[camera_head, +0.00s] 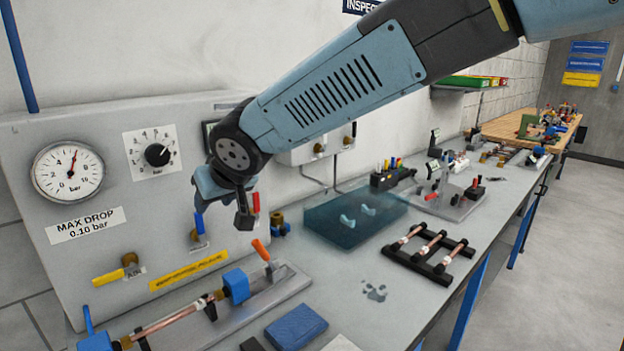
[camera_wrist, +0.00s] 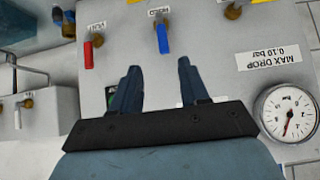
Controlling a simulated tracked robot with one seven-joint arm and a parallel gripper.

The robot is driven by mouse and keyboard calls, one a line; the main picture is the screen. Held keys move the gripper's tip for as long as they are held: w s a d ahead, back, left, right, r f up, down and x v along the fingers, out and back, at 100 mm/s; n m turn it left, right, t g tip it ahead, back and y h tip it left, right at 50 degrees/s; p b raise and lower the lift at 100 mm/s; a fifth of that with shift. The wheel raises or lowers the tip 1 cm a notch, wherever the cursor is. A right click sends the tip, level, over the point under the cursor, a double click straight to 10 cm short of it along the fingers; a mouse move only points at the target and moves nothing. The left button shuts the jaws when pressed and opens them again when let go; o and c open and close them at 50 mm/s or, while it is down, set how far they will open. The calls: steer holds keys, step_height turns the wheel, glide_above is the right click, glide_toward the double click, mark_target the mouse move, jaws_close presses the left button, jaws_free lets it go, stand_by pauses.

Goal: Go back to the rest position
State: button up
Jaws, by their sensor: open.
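My gripper (camera_head: 244,215) hangs in front of the grey test panel (camera_head: 105,185), above the bench, beside the blue and red valve levers. In the wrist view my gripper (camera_wrist: 158,88) has its two dark fingers apart with nothing between them. The blue lever (camera_wrist: 162,38) and red lever (camera_wrist: 88,55) show beyond the fingertips in that view. A copper tube (camera_head: 172,320) lies in a fixture with blue end blocks on the bench below. The orange-handled clamp (camera_head: 261,250) of this fixture stands raised.
The pressure gauge (camera_head: 68,172) is on the panel. A rack with copper tubes (camera_head: 429,245), a translucent blue tray (camera_head: 350,240) and a blue pad (camera_head: 296,327) lie on the bench (camera_head: 400,296). A wooden table (camera_head: 505,127) stands at the far end. Open floor lies at right.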

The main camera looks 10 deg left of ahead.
steer(key=w+d+r+m+t+h, duration=0.1)
steer(key=w+d+m+h, duration=0.25)
steer(key=d, duration=1.15)
steer(key=w+d+r+m+t+h, duration=0.1)
steer(key=w+d+m+h, duration=0.2)
steer(key=d, duration=1.2)
steer(key=s+d+m, duration=0.1)
steer(key=s+d, duration=0.3)
steer(key=d, duration=0.4)
steer(key=s+d+f+m+g, duration=0.1)
steer(key=s+d, duration=0.3)
steer(key=d, duration=0.4)
steer(key=s+d+m+h, duration=0.1)
steer(key=s+d, duration=0.3)
steer(key=d, duration=0.4)
steer(key=shift+s+d+f+m, duration=0.2)
steer(key=shift+f+m, duration=0.1)
steer(key=shift+m, duration=0.55)
steer(key=shift+c, duration=0.3)
